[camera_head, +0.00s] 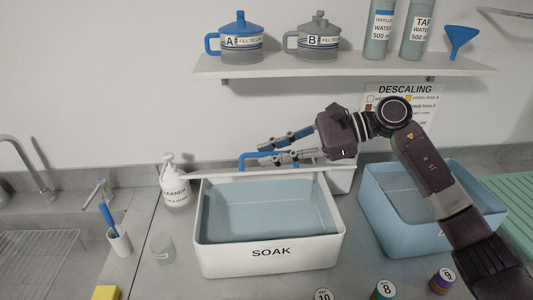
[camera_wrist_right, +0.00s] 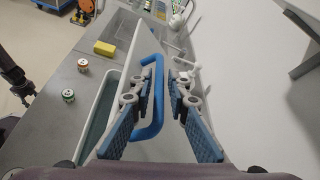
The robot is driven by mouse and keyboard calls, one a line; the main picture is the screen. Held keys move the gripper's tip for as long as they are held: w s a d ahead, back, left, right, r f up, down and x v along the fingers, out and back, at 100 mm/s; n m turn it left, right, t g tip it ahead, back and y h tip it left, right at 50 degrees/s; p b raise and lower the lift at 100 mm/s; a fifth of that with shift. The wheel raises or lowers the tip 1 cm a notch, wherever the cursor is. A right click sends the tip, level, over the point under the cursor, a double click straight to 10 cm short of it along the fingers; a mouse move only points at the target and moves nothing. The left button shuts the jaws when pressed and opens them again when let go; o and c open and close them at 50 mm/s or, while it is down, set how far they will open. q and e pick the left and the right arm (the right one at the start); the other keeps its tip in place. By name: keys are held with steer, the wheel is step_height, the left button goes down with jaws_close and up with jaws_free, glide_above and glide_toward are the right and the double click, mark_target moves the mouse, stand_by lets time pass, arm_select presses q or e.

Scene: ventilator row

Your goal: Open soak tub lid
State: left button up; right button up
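The white soak tub (camera_head: 270,258) stands on the counter, its inside open to view with grey-blue liquid in it. Its white lid (camera_head: 225,174) is swung up at the tub's back and shows nearly edge-on. The lid's blue handle (camera_head: 250,157) is on the lid's far side; it also shows in the right wrist view as a blue bar (camera_wrist_right: 158,90). My right gripper (camera_head: 268,146) is at the handle. Its fingers (camera_wrist_right: 168,95) are apart, with the handle between them and a gap beside it. My left gripper is not clearly visible.
A blue tub (camera_head: 385,205) stands to the right. A cleaner bottle (camera_head: 174,185), a clear cup (camera_head: 162,247) and a brush holder (camera_head: 119,240) are at the left. Several labelled jars (camera_head: 384,290) line the front. A shelf (camera_head: 340,67) with jugs is above.

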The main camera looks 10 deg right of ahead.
steer(key=v, duration=1.1)
